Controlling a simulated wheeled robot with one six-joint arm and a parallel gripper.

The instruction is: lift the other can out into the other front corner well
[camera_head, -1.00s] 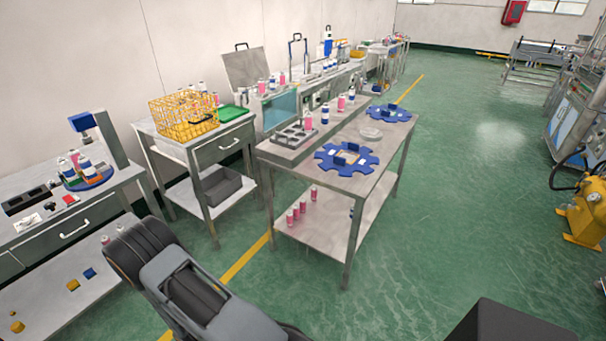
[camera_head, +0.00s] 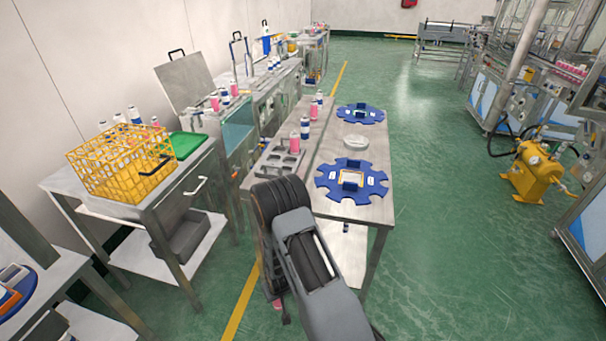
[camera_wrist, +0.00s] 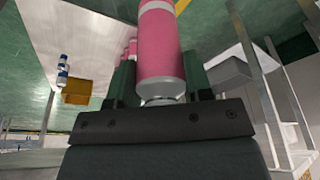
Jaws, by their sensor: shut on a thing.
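In the wrist view my gripper (camera_wrist: 160,88) is shut on a pink can (camera_wrist: 161,50) with a white band. The can's silvery narrow end lies toward the palm, and its far end runs out of the picture.
A yellow wire basket (camera_head: 118,165) with cans and a green tray (camera_head: 186,145) stand on the left bench. Open green floor lies to the right.

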